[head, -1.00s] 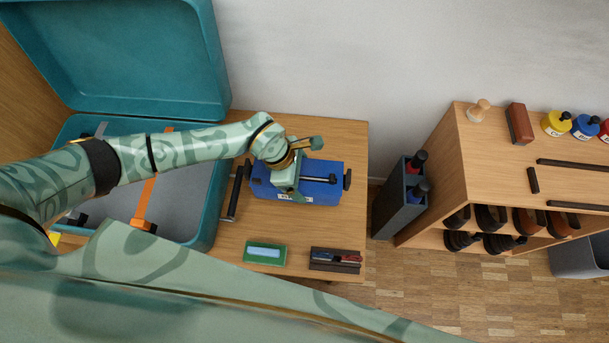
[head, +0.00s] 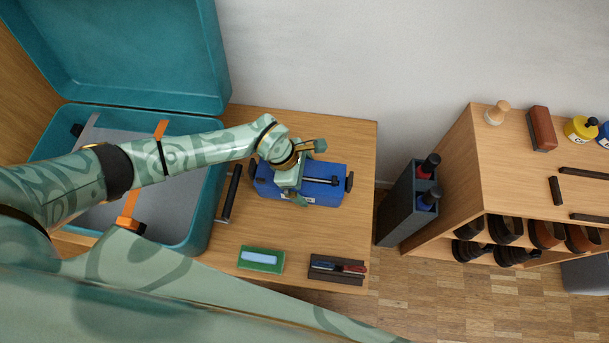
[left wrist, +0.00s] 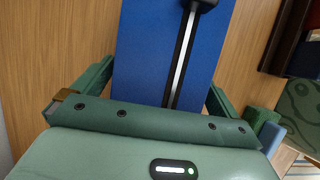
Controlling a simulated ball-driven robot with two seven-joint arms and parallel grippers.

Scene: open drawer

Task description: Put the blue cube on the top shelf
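A blue box-shaped block (head: 325,192) with a pale label and a dark rod along its top lies on the wooden desk. It is the only blue block I see. It fills the middle of the left wrist view (left wrist: 145,50). My left gripper (head: 308,172) is over it, its fingers spread to either side. In the left wrist view the fingers (left wrist: 160,80) appear at both edges of the block; contact is unclear. The wooden shelf unit (head: 510,185) stands at the right, its top surface holding several items. My right gripper is out of view.
An open teal case (head: 215,190) stands left of the block. A green item (head: 261,258) and a dark tray (head: 322,272) lie at the desk's front. A dark bottle holder (head: 398,210) stands between desk and shelf. The shelf top carries a pawn-like wooden piece (head: 496,114), a brown block (head: 541,130) and a yellow jar (head: 580,130).

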